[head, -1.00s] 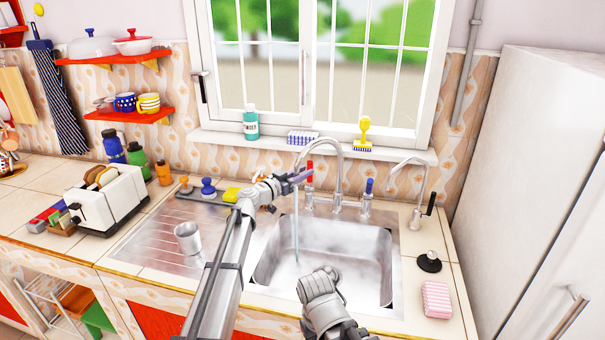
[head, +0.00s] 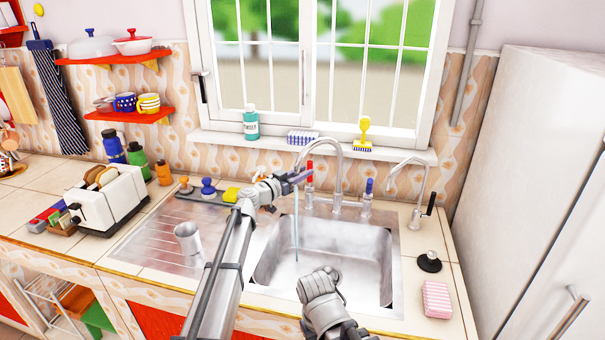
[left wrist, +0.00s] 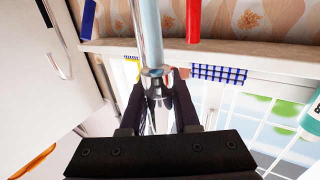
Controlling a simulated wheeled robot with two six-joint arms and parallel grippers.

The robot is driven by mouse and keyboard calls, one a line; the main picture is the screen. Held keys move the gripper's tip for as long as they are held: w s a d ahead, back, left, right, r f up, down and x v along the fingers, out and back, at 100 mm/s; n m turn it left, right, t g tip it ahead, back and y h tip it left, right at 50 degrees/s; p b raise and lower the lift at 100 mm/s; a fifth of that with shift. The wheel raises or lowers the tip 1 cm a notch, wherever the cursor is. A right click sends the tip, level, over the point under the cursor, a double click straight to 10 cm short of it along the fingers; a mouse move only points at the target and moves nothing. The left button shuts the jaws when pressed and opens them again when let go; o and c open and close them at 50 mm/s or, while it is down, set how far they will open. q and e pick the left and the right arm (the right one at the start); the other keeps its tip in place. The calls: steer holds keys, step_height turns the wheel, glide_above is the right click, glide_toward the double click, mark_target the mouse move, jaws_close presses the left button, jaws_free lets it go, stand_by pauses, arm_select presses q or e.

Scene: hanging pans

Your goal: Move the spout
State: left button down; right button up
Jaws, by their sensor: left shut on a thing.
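The spout (head: 338,170) is a tall, curved chrome tube at the back of the sink (head: 378,265). Its outlet end points down over the left part of the basin, and a thin stream of water (head: 296,235) falls from it. My left gripper (head: 293,178) is shut on the spout near this outlet end. In the left wrist view the dark fingers of the gripper (left wrist: 156,75) lie on both sides of the spout (left wrist: 150,35). My right arm shows at the bottom of the head view, but no fingers of its gripper show.
A red tap handle (head: 310,172) and a blue one (head: 369,186) flank the spout's base. A smaller tap (head: 419,190) stands to the right. A metal cup (head: 188,238) stands on the drainboard. The window sill holds a bottle (head: 250,123) and brushes. A white cabinet (head: 530,180) bounds the right.

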arm_select(q)
steer(key=shift+s, duration=0.1)
steer(key=s+d+n+t+y, duration=0.2)
steer(key=s+d, duration=0.4)
steer(key=d, duration=0.3)
steer(key=shift+s+n+t+y, duration=0.3)
steer(key=shift+s+n+y, duration=0.1)
steer(key=shift+y, duration=0.4)
steer(key=c, duration=0.7)
jaws_free()
steer(key=shift+o, duration=0.2)
